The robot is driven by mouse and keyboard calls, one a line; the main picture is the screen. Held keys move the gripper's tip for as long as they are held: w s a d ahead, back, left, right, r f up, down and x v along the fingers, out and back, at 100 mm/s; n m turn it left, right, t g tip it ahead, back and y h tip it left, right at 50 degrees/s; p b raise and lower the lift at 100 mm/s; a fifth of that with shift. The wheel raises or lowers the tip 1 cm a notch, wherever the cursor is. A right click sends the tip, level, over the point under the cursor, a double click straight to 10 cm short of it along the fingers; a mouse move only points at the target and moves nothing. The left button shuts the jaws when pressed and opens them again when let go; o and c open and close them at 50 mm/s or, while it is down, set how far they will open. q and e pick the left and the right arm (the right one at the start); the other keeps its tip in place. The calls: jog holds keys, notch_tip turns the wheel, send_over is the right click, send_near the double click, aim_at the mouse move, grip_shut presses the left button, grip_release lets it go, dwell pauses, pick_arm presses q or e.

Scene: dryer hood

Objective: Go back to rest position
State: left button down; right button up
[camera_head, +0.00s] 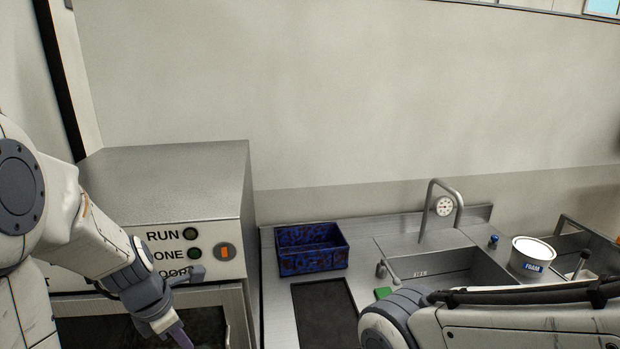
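A metal dryer hood (185,185) stands at the left, with RUN, DONE and DOOR labels on its front panel. My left arm comes in from the left and partly covers that panel. My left gripper (178,332) points down in front of the dryer's dark lower opening, with a purplish tip at the picture's bottom edge. Its fingers are cut off, so whether it is open or holds anything cannot be told. My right arm lies across the lower right in front of the sink counter. My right gripper is not in view.
A blue speckled bin (313,250) stands on the metal counter (276,310) beside a dark recessed panel (326,312). Right of it are a sink (450,270), a tall tap (430,206) with a gauge (444,206), a green item (382,293) and a white FOAM tub (532,252).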

pick_arm(q)
jog(key=s+d+f+m+b, duration=0.3)
jog(key=d+f+m+b, duration=0.2)
jog(key=d+m, duration=0.5)
jog(key=s+d+f+m+g+b, duration=0.1)
jog(key=s+d+f+m+b, duration=0.2)
jog(key=m, duration=0.9)
jog(key=s+d+f+m+g+b, duration=0.1)
jog(key=s+d+f+m+b, duration=0.3)
jog(key=s+d+m+b, duration=0.3)
jog(key=s+d+m, duration=0.1)
jog(key=s+m, duration=0.3)
jog(key=m, duration=0.1)
jog(key=shift+d+m, duration=0.3)
jog(key=shift+d, duration=0.1)
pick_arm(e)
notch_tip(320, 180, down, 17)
pick_arm(q)
jog(key=shift+s+f, duration=0.1)
